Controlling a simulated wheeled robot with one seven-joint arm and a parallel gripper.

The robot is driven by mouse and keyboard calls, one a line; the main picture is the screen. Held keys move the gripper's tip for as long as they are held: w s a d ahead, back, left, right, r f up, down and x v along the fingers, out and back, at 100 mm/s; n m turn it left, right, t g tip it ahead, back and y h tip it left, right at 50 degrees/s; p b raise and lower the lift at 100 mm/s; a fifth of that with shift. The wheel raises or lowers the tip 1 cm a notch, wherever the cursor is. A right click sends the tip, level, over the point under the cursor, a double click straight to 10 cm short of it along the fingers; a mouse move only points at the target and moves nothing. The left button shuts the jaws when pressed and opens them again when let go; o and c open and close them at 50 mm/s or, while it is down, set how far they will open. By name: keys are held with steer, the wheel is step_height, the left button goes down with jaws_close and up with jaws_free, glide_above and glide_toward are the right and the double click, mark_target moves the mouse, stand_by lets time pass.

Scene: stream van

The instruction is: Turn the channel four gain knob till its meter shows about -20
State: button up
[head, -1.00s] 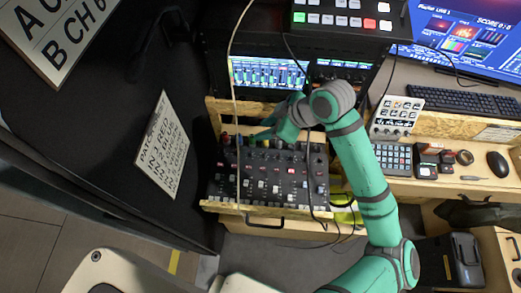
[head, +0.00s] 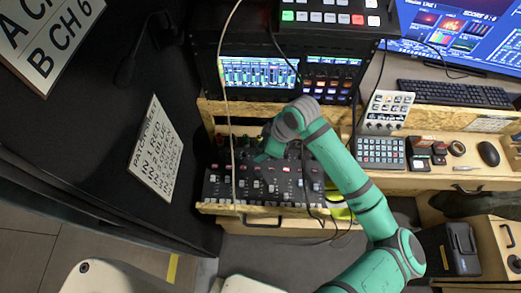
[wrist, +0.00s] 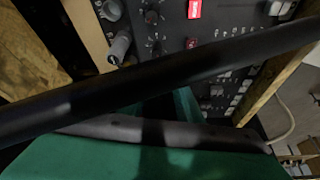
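The audio mixer (head: 250,198) lies on a wooden shelf in the head view, with rows of knobs, lit buttons and faders. My gripper (head: 262,157) is over its upper middle part. In the wrist view, several knobs show, among them a grey one (wrist: 119,47) and a dark one (wrist: 151,16) beside a lit red button (wrist: 194,9). I cannot tell which is the channel four gain knob. My green gripper (wrist: 165,106) is partly behind a black cable, so its opening and any contact are unclear. The meter screen (head: 258,73) shows bars; its numbers are unreadable.
A pale cable (head: 229,110) hangs in front of the mixer's left side. A black cable (wrist: 180,80) crosses close to the wrist camera. A keypad (head: 381,152) and small boxes stand on the desk at right. A written sign (head: 156,150) is at left.

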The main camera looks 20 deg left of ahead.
steer(key=shift+a+f, duration=0.2)
steer(key=shift+f, duration=0.35)
jaws_close()
steer(key=m, duration=0.1)
steer(key=m+t, duration=0.1)
steer(key=shift+s+a+m, duration=0.1)
steer(key=shift+s+m, duration=0.1)
steer(key=shift+m, duration=0.2)
steer(key=shift+m+t, duration=0.5)
steer(key=shift+m, duration=0.8)
